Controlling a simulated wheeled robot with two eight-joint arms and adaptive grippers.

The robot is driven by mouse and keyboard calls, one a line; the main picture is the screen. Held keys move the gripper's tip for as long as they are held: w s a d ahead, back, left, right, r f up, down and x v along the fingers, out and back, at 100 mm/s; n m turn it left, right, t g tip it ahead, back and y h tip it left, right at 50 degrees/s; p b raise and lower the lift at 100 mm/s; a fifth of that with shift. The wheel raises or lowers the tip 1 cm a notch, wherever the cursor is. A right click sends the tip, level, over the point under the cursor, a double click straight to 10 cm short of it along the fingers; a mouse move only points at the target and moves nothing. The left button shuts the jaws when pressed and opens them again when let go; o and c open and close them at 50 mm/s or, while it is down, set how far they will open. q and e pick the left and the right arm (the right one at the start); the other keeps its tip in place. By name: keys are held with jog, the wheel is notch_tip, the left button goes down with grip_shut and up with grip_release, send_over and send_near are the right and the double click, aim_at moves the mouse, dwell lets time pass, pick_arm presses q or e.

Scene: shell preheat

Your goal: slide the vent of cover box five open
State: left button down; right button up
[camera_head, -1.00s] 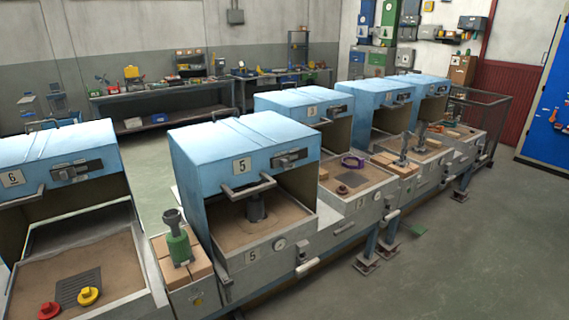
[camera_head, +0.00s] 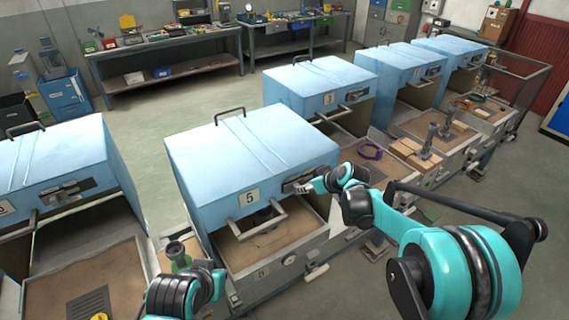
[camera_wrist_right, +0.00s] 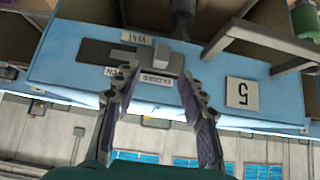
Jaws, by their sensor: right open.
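Cover box five (camera_head: 250,165) is the blue hood with the "5" plate, in the middle of the head view. Its vent (camera_wrist_right: 107,52) is a dark slot in the blue front, upside down in the right wrist view. The vent's grey slider knob (camera_wrist_right: 168,62) sits at the end by the "CLOSED" label, away from the "OPEN" label. My right gripper (camera_wrist_right: 156,84) is open, its fingertips close to either side of the knob; contact is unclear. In the head view the right gripper (camera_head: 308,186) is at the vent and partly covers it. My left arm shows at the bottom; its gripper cannot be made out.
Box five's front handle (camera_head: 250,222) juts out beside the vent. A green-based tool (camera_head: 178,255) stands left of the box, partly hidden by my left arm. Other blue cover boxes (camera_head: 325,80) stand behind and at left (camera_head: 60,170). Floor at right is clear.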

aim_at(297, 186)
jog(key=x, duration=0.8)
jog(key=shift+w+a+r+b, duration=0.2)
jog(key=shift+w+a+b, duration=0.1)
jog(key=shift+w+a, duration=0.05)
grip_shut()
jog(key=shift+d, duration=0.1)
